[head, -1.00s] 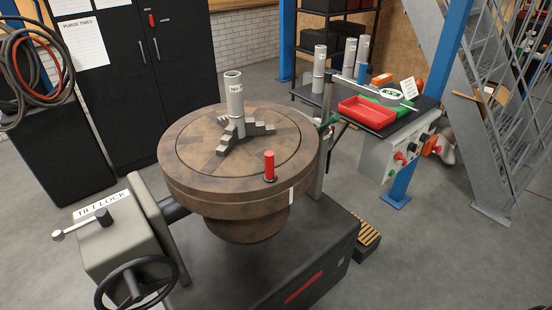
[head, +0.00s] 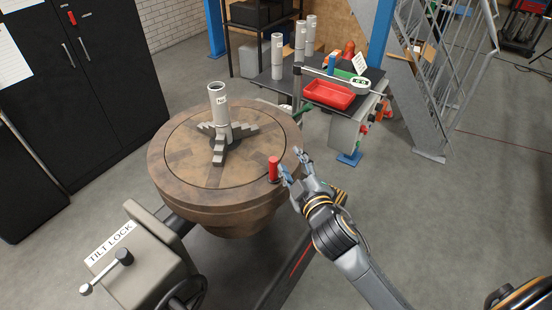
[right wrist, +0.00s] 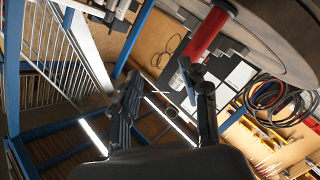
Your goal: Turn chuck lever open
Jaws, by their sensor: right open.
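The chuck lever is a red upright handle (head: 273,168) near the right rim of the round brown turntable (head: 172,180). It also shows as a red cylinder (right wrist: 207,33) at the top of the right wrist view. A grey three-jaw chuck (head: 219,150) sits in the middle of the turntable around a labelled upright metal tube (head: 218,104). My right gripper (head: 293,163) is open, just right of the red handle, with its fingers pointing up and left. In the right wrist view its fingers (right wrist: 163,74) are apart, with the handle beyond the right finger. My left gripper is out of view.
A grey tilt lock box (head: 140,255) with a small lever stands at the front left. A bench with a red tray (head: 329,95) and several metal tubes stands behind. A blue post and metal stairs (head: 440,80) are at the right. Open floor lies right of my arm.

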